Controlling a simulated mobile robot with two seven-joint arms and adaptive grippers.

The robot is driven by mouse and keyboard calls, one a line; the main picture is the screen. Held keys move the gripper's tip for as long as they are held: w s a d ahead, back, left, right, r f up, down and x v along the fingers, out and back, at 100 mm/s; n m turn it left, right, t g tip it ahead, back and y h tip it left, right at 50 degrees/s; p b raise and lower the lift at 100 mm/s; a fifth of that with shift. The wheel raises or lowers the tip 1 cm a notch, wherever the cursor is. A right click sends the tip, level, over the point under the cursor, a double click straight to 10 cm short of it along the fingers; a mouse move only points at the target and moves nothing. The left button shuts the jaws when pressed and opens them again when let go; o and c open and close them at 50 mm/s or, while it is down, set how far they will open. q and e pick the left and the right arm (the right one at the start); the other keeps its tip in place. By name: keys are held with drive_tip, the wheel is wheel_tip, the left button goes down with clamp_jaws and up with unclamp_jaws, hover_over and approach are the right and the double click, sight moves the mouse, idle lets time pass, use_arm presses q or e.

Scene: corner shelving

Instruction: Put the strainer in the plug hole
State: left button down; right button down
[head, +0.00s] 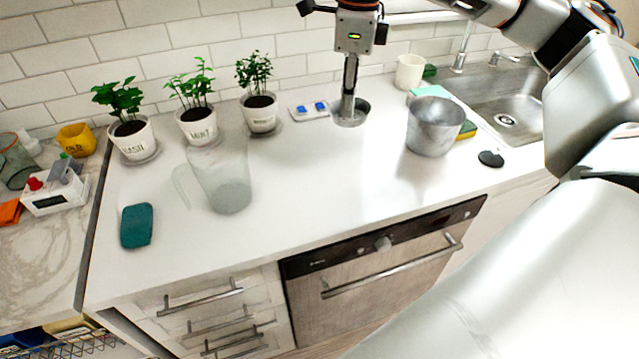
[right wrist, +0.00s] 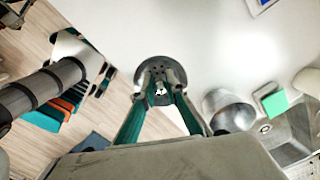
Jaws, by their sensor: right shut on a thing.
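The strainer (head: 350,114) is a round grey metal piece with small holes. My right gripper (head: 349,110) is shut on it and holds it over the back middle of the counter; the gap below is hard to judge. In the right wrist view, the strainer (right wrist: 153,70) sits between the green fingers of my right gripper (right wrist: 160,92). The plug hole (head: 507,121) is a dark-centred ring in the floor of the metal sink (head: 475,88), well to the right of the strainer. I do not see my left gripper.
A metal pot (head: 434,128) stands between the strainer and the sink, with a black disc (head: 490,158) beside it. A white cup (head: 409,71) and the tap (head: 463,48) are behind. A clear jug (head: 221,178) and potted herbs (head: 197,124) stand left.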

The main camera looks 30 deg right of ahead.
drive_tip(key=m, duration=0.1)
drive_tip(key=s+r+m, duration=0.1)
drive_tip(key=r+m, duration=0.1)
drive_tip(key=shift+s+d+t+y, duration=0.25)
drive_tip(key=shift+t+y, duration=0.05)
drive_tip(key=shift+t, duration=0.1)
drive_tip(key=shift+f, duration=0.15)
wheel_tip(320, 180, down, 14)
drive_tip(key=shift+s+f+b, duration=0.1)
drive_tip(key=shift+b, duration=0.75)
drive_tip(key=shift+f, duration=2.65)
drive_tip(key=c, duration=2)
unclamp_jaws()
drive_tip(key=shift+c, duration=0.2)
